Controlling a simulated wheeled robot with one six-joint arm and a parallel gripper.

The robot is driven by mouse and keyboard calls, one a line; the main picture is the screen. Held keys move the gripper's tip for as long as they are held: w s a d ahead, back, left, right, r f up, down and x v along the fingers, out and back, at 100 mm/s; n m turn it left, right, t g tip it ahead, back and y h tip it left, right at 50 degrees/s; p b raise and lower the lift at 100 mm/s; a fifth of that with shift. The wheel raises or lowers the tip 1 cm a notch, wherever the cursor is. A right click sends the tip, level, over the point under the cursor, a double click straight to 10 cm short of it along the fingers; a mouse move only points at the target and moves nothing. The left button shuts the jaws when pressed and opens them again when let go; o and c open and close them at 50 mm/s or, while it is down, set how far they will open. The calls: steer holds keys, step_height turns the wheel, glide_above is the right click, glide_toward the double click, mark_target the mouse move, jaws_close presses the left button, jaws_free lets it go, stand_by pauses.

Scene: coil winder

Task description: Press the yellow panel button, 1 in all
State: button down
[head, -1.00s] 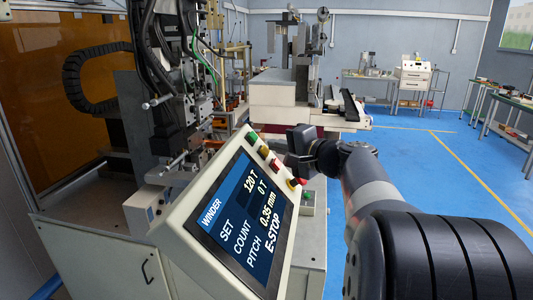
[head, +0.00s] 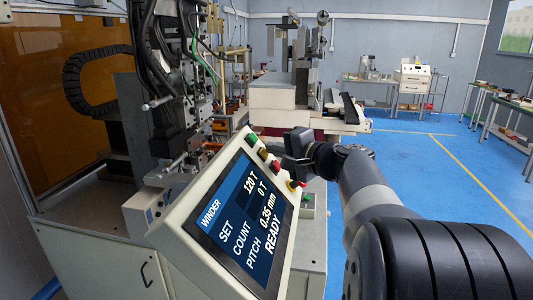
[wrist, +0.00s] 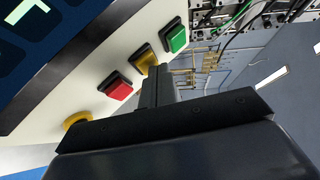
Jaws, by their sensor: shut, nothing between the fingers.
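The yellow button (head: 263,153) is a small square on the slanted panel's edge, between the green button (head: 252,138) and the red button (head: 275,166). In the wrist view the yellow button (wrist: 146,60) shows just beyond my shut fingers (wrist: 158,76), which cover part of its lower right side. My gripper (head: 288,160) is empty, to the right of the button row. In the head view a gap shows between it and the yellow button. The panel screen (head: 240,220) reads READY, with COUNT 0 T.
The emergency stop (head: 293,184) sits at the near end of the button row; its yellow ring (wrist: 78,119) is partly hidden by my gripper in the wrist view. The winder machine (head: 180,110) stands behind the panel. Blue floor (head: 415,170) is free to the right.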

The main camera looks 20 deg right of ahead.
stand_by(0.4)
steer(key=shift+s+d+r, duration=0.3)
steer(key=shift+d+r, duration=0.2)
steer(key=shift+r, duration=0.1)
